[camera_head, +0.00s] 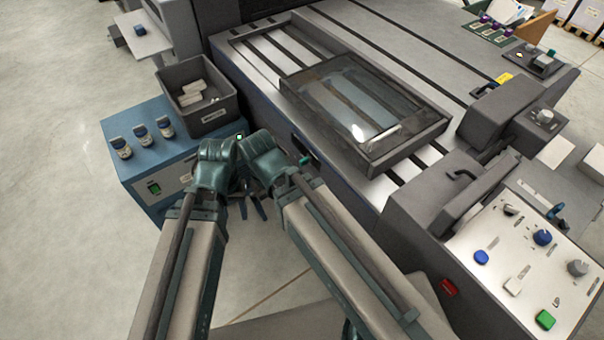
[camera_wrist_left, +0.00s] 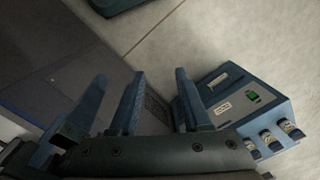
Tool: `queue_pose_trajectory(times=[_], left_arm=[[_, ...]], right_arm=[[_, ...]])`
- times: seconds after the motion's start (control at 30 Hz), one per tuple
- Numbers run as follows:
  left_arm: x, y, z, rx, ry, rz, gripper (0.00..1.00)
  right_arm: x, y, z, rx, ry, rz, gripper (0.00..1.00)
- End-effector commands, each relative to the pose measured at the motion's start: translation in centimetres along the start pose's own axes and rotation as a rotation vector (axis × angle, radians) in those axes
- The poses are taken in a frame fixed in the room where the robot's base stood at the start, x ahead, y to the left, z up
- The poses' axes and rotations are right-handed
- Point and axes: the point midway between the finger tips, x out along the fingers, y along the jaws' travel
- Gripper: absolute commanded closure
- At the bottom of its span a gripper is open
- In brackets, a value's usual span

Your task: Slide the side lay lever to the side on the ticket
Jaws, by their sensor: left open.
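My left gripper (camera_head: 251,206) hangs open and empty, low over the gap between the blue cabinet and the press. Its spread fingers also show in the left wrist view (camera_wrist_left: 157,78). My right gripper is close beside it, its wrist nearly touching the left one; its fingers are mostly hidden. I cannot tell which control is the side lay lever. A pale sheet (camera_head: 556,151) lies behind the panel; whether it is the ticket is unclear. Both grippers are far from the panel.
A clear-topped guard (camera_head: 362,112) covers part of the press bed. Floor at left is clear.

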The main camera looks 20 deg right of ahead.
Motion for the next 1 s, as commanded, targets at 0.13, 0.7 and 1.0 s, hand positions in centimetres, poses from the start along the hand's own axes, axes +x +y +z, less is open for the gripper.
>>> queue_pose_trajectory(times=[0.13, 0.7, 1.0], left_arm=[[7.6, 0.5, -0.7, -0.034, 0.008, 0.028, 0.53], [23.6, 4.0, -5.3, -0.366, 0.047, 0.324, 0.53], [27.1, 6.8, -11.7, -0.856, -0.012, 0.778, 0.53]], right_arm=[[7.6, -0.7, -0.5, -0.002, 0.001, 0.001, 0.00], [24.5, -2.3, -1.5, -0.006, 0.002, 0.004, 0.00], [32.8, -3.1, -2.0, -0.008, 0.003, 0.005, 0.00]])
